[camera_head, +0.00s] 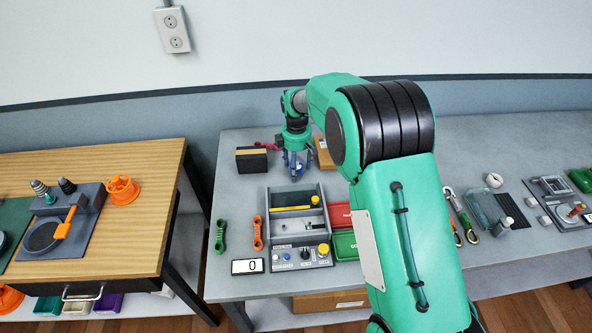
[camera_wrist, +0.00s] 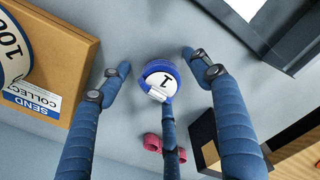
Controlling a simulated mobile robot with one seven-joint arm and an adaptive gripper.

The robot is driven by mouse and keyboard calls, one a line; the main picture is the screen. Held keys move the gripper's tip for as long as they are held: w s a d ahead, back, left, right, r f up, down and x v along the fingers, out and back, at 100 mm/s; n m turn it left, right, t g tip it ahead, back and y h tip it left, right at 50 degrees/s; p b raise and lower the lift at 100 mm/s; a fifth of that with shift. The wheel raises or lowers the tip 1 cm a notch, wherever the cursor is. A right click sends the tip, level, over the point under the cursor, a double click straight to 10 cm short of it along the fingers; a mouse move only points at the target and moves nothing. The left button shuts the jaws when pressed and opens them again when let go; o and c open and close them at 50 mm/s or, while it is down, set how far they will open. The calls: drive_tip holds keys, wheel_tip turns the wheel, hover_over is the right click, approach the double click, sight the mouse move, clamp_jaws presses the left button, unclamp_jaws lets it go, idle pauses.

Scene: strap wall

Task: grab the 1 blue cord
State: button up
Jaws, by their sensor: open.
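The blue cord (camera_wrist: 160,68) is a small blue coil with a white tag marked 1. In the wrist view it lies on the grey bench, between the spread fingers of my gripper (camera_wrist: 157,74). One finger is to its left, one to its right, and a third overlaps its lower edge in the picture; I cannot tell whether that one touches it. In the head view my gripper (camera_head: 295,165) points down at the back of the bench, open. The cord there is mostly hidden by the fingers.
A cardboard box (camera_wrist: 60,65) with a SEND COLLECT label stands left in the wrist view. A dark box (camera_wrist: 204,145) is at lower right, and a pink-red object (camera_wrist: 152,143) lies below the cord. A grey tray (camera_head: 273,222) stands in front of my gripper in the head view.

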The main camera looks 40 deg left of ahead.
drive_tip(key=shift+c, duration=0.3)
drive_tip(key=c, duration=1.2)
drive_tip(key=shift+r, duration=0.15)
wheel_tip(320, 180, up, 10)
drive_tip(key=shift+f+p, duration=0.1)
drive_tip(key=shift+p, duration=1.1)
